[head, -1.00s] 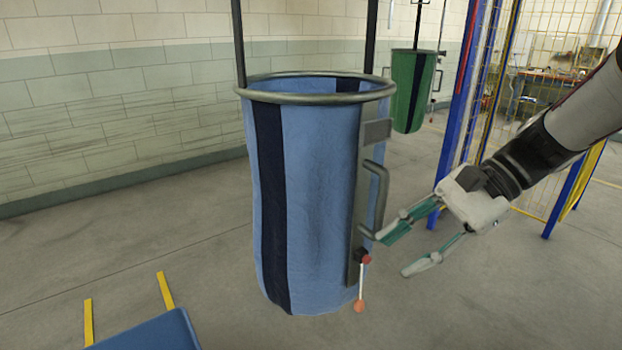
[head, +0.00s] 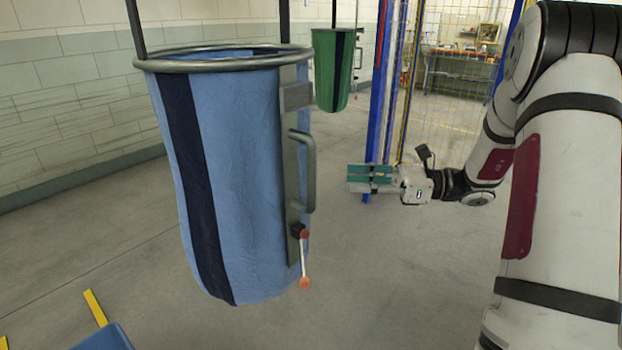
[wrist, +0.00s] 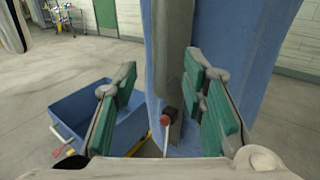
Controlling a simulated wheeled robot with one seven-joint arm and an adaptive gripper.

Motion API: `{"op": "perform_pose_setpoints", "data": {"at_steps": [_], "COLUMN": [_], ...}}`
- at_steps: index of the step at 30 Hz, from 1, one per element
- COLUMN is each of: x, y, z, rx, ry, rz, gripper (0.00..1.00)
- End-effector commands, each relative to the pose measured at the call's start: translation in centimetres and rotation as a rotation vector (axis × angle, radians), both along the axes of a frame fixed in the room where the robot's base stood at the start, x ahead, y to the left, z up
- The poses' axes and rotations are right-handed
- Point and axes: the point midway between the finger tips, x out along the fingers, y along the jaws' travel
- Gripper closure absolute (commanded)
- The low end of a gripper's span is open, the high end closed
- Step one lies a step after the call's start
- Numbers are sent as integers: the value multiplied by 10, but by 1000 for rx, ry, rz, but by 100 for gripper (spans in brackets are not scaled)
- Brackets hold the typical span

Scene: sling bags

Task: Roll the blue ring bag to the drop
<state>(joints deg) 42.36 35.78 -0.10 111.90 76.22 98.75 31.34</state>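The blue ring bag (head: 235,180) hangs by dark straps from a metal ring, left of centre in the head view. It is light blue with a dark stripe. A grey plate on its right side carries a bar handle (head: 309,170) and, below it, a lever with red and orange ends (head: 304,262). My gripper (head: 350,178) is to the right of the handle, with a visible gap between them. In the wrist view my gripper (wrist: 165,95) has its green-padded fingers apart; the grey handle and the red lever knob (wrist: 168,118) show between and beyond them.
A green bag (head: 333,70) hangs farther back. A blue post (head: 381,85) and yellow mesh fence (head: 440,100) stand behind my gripper. A blue tub (wrist: 65,108) sits on the floor, near yellow strips (head: 95,308). The floor right of the bag is open.

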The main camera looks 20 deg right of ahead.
Motion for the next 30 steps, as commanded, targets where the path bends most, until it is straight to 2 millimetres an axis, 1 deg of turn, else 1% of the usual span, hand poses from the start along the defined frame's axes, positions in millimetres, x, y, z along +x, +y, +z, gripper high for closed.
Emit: {"op": "perform_pose_setpoints", "data": {"at_steps": [1, 3, 9, 15, 21, 29, 30], "x": [4, 10, 27, 39, 44, 45, 45], "y": [10, 23, 58, 82, 92, 92, 92], "z": [0, 0, 0, 0, 0, 0, 0], "rx": [0, -1, 0, -2, -1, -1, -1], "ry": [-1, 0, 0, -1, 0, 0, 0], "rz": [4, 4, 5, 2, 1, 0, 0], "gripper": [62, 62, 62, 62, 62, 62, 69]}}
